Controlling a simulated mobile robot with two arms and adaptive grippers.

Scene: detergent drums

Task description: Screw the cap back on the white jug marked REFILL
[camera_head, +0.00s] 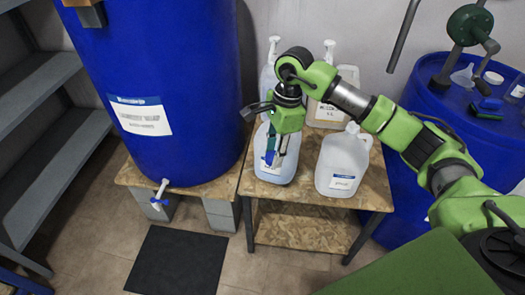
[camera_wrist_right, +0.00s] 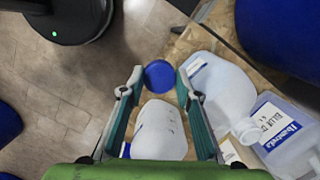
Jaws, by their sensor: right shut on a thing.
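My right gripper (camera_head: 277,152) points down over the front left white jug (camera_head: 285,170) on the small table. In the right wrist view my right gripper (camera_wrist_right: 158,80) is shut on a round blue cap (camera_wrist_right: 158,75) between its fingertips. The cap is hard to make out in the head view. A second white jug (camera_head: 340,165) stands upright to the right, with a white label. I cannot read REFILL on either label. The right wrist view shows a jug (camera_wrist_right: 160,132) below the fingers and another jug (camera_wrist_right: 222,88) beside them.
The wooden table (camera_head: 300,232) also bears two jugs with pump tops (camera_head: 330,112) behind. A large blue drum (camera_head: 170,75) with a tap (camera_head: 160,195) stands left, another blue drum (camera_head: 415,95) right. A dark mat (camera_head: 178,262) lies on the floor; grey shelves (camera_head: 50,150) stand far left.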

